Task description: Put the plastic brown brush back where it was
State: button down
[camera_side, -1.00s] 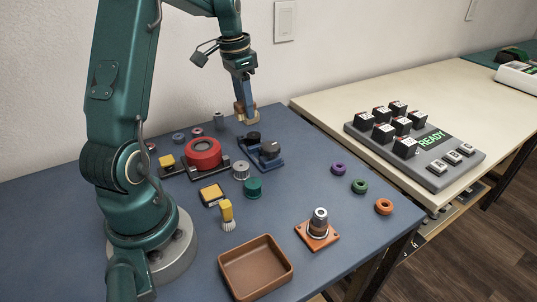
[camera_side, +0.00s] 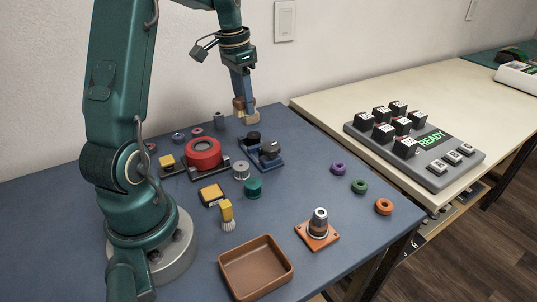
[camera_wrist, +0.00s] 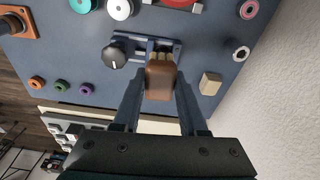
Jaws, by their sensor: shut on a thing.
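My gripper (camera_side: 240,97) is shut on the brown brush (camera_wrist: 160,80), which shows between the two fingers in the wrist view, its tan end toward the blue fixture. In the side view the brown brush (camera_side: 238,103) is small and partly hidden by the fingers. It is near the back edge of the blue mat, behind the dark blue fixture (camera_side: 262,152). Whether it touches anything is unclear. A tan block (camera_wrist: 210,83) stands to the right of the brush in the wrist view.
The fixture carries a black knob (camera_wrist: 115,56). A red round part (camera_side: 203,152), a grey nut (camera_side: 219,121), a yellow-handled brush (camera_side: 227,214), a brown tray (camera_side: 256,292) and coloured rings lie on the mat. The wall is close behind.

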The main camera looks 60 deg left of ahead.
jog(key=s+d, duration=0.2)
jog(key=d, duration=0.8)
send_over(304, 195)
jog(key=shift+m, duration=0.4)
jog(key=f, duration=0.7)
jog(key=shift+s+a+f, duration=0.1)
jog(key=shift+s+f, duration=0.05)
jog(key=shift+s, duration=0.1)
jog(key=shift+f, duration=2.05)
jog(key=shift+f, duration=0.1)
jog(key=shift+c, duration=2.2)
grip_release()
